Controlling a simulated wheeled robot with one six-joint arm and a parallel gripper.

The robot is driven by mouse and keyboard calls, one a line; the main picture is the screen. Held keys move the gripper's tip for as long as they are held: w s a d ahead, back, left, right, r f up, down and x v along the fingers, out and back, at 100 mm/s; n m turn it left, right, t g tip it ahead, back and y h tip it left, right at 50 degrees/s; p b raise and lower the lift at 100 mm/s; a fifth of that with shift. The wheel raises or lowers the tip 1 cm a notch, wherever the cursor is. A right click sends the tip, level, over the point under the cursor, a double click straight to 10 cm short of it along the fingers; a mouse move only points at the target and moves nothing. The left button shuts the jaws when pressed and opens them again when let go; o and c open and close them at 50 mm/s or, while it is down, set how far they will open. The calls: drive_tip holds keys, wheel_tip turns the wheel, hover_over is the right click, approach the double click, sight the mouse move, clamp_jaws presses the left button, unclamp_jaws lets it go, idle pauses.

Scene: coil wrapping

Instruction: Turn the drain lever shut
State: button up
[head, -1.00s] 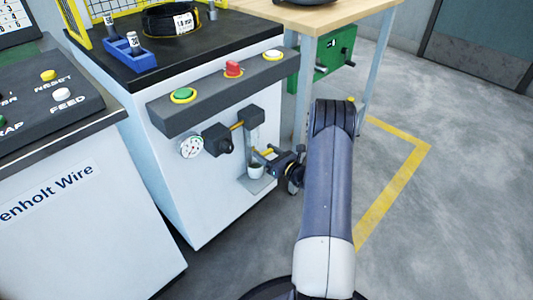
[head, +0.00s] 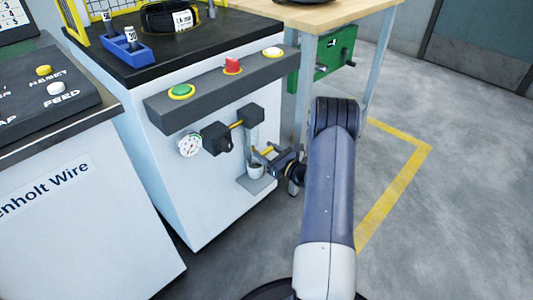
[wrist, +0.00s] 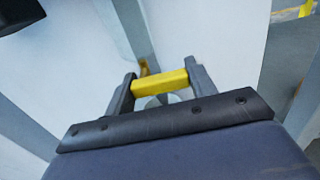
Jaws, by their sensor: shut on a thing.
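The drain lever is a yellow bar (wrist: 160,82) in the wrist view, lying crosswise between the two dark fingers of my gripper (wrist: 161,87). My gripper is shut on it, with one finger at each end of the bar. In the head view my gripper (head: 269,155) is small, beside the clear vertical tube (head: 254,133) on the white cabinet front. Only a small yellow part of the lever (head: 266,150) shows there. A small light cup (head: 255,171) stands below on a grey ledge (head: 258,185).
A round white gauge (head: 189,145) and a dark regulator block (head: 216,138) sit left of the tube. Above is a dark panel with green (head: 181,90), red (head: 232,66) and white (head: 273,52) buttons. A wooden bench (head: 330,12) stands behind. The floor at right is clear.

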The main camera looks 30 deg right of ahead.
drive_tip(key=o, duration=1)
drive_tip(key=shift+s, duration=0.1)
drive_tip(key=p+v, duration=0.2)
drive_tip(key=v, duration=0.8)
drive_tip(key=shift+s+d+p, duration=0.15)
drive_tip(key=shift+s+p, duration=0.15)
drive_tip(key=shift+p, duration=0.05)
drive_tip(key=b+x, duration=0.3)
drive_tip(key=x, duration=0.8)
drive_tip(key=shift+w, duration=0.1)
drive_tip(key=shift+m+p, duration=0.3)
drive_tip(key=shift+p, duration=0.25)
